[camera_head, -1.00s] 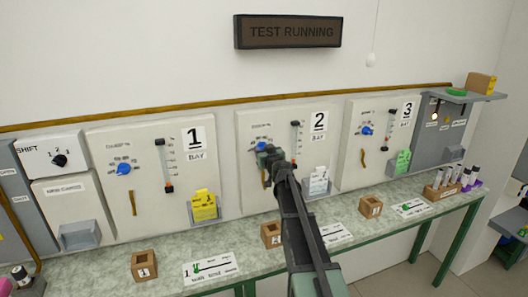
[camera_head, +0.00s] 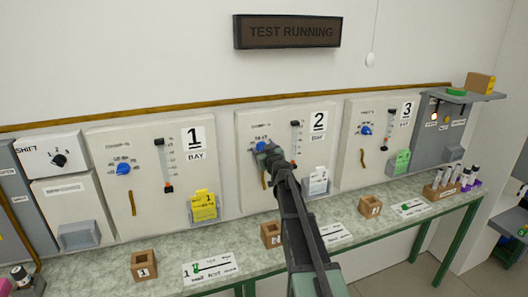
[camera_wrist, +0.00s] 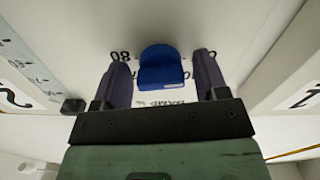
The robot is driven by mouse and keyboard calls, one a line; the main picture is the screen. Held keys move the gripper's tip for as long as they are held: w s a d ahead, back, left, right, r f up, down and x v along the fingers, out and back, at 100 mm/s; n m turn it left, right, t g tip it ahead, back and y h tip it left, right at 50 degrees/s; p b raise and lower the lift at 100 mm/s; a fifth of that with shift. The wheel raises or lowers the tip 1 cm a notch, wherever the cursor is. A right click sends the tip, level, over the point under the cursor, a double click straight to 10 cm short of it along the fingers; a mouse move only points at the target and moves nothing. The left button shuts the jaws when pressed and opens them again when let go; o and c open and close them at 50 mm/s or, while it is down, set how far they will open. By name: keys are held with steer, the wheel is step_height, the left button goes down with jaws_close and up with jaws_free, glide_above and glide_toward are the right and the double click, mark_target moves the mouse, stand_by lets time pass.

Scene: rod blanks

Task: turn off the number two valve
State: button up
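The bay 2 panel (camera_head: 247,190) stands in the middle of the wall, marked by a "2 BAY" sign (camera_head: 319,122). It carries a blue knob (camera_head: 257,147), a slider (camera_head: 295,143) and a narrow brass-coloured handle (camera_head: 263,181), partly behind my gripper. No part there is clearly labelled as a valve. My gripper (camera_head: 266,155) is in front of this panel, by the blue knob. In the wrist view the blue knob (camera_wrist: 162,69) shows between my two open fingers (camera_wrist: 165,80), with a gap on each side. The dial print looks upside down there.
The bay 1 panel (camera_head: 105,205) is to the left and the bay 3 panel (camera_head: 352,125) to the right, with similar knobs, sliders and handles. A card holder (camera_head: 318,182) sits low on panel 2. The bench (camera_head: 175,246) below holds small wooden blocks and cards.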

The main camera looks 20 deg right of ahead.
steer(key=shift+o, duration=0.2)
steer(key=s+a, duration=0.1)
steer(key=s, duration=0.9)
steer(key=shift+s, duration=0.35)
